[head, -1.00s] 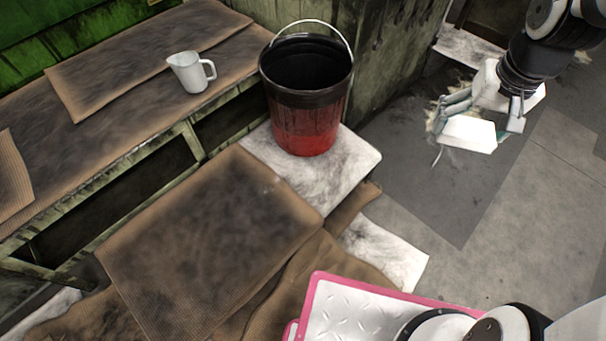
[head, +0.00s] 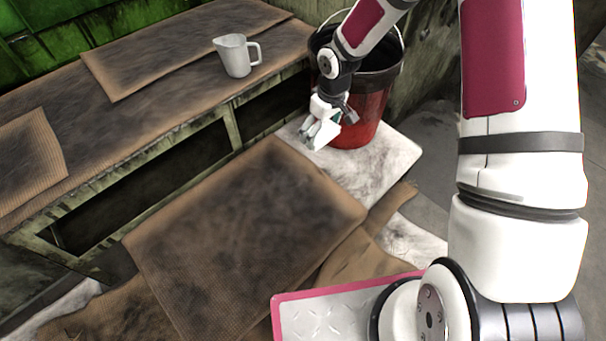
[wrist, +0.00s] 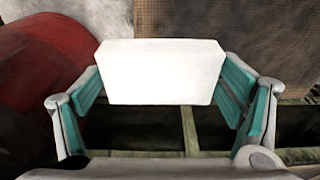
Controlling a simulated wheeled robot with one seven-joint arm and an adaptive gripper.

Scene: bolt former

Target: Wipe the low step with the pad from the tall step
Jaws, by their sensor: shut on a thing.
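My gripper (head: 324,122) is shut on a white block-shaped pad (wrist: 160,72), held between its teal-lined fingers in the wrist view. In the head view the pad (head: 316,136) is small and partly hidden by the fingers. It is in front of the red bucket, near the white-topped surface; I cannot tell whether it touches. A long bench (head: 150,85) with brown mats runs along the wall. A lower surface with a dark-stained brown mat (head: 240,235) lies in front. I cannot tell which surface is the low step and which the tall one.
A red and black bucket (head: 366,118) stands on the white-topped surface (head: 392,152), right behind my gripper. A white jug (head: 235,57) stands on the bench. The air above the brown mat in front is clear.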

